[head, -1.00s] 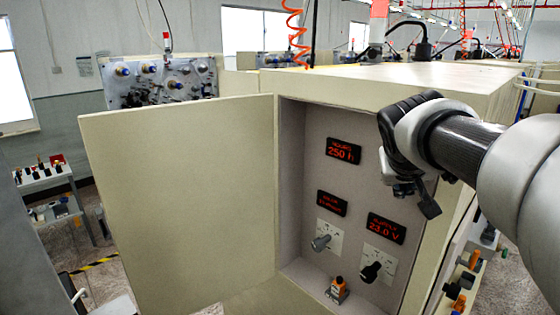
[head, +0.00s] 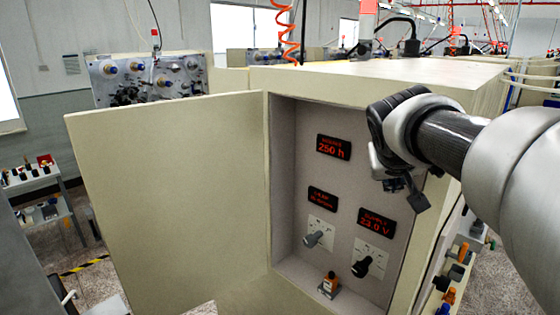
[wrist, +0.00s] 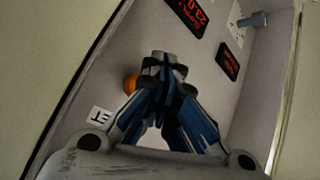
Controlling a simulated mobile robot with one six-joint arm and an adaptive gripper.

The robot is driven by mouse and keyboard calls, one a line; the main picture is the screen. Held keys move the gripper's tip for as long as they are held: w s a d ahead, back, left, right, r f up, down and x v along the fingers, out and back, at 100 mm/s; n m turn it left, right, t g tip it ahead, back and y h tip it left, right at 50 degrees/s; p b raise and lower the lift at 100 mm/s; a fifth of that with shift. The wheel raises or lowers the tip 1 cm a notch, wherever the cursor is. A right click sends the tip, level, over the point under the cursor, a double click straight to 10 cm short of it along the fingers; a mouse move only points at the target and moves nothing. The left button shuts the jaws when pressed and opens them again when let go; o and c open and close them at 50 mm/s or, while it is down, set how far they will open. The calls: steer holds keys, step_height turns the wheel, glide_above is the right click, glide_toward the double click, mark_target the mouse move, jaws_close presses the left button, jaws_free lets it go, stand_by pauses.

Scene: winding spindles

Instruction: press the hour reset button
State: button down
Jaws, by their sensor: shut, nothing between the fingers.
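The open cabinet's grey panel (head: 305,175) carries a red-lit hours display (head: 334,147) reading 250 h. My gripper (head: 413,200) is at the right side of the cabinet opening, right of that display. In the wrist view my gripper (wrist: 160,62) is shut and empty, its fingers pointing at the panel. An orange round button (wrist: 130,84) shows just left of the fingers, partly hidden by them. A white label (wrist: 100,120) ending in "ET" lies below left of it. In the head view the button is hidden. I cannot tell whether the fingers touch the panel.
Below are a supply display (head: 376,224) at 23.0 V, another small display (head: 322,199), a grey knob (head: 313,239) and a black knob (head: 362,266). The open door (head: 170,190) extends left.

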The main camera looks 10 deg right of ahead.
steer(key=shift+w+d, duration=0.1)
steer(key=shift+d, duration=0.05)
stand_by(0.3)
steer(key=shift+w+d, duration=0.2)
steer(key=shift+w+d, duration=0.25)
steer(key=shift+d, duration=0.1)
stand_by(0.8)
stand_by(0.3)
steer(key=shift+s+a+b, duration=0.4)
steer(key=shift+s+a, duration=0.15)
steer(key=shift+a, duration=0.15)
steer(key=shift+s+a+b, duration=0.65)
steer(key=shift+s+a, duration=0.15)
steer(key=shift+a, duration=0.2)
steer(key=shift+s+a+b, duration=0.65)
steer(key=shift+s+a, duration=0.1)
steer(key=shift+a, duration=0.25)
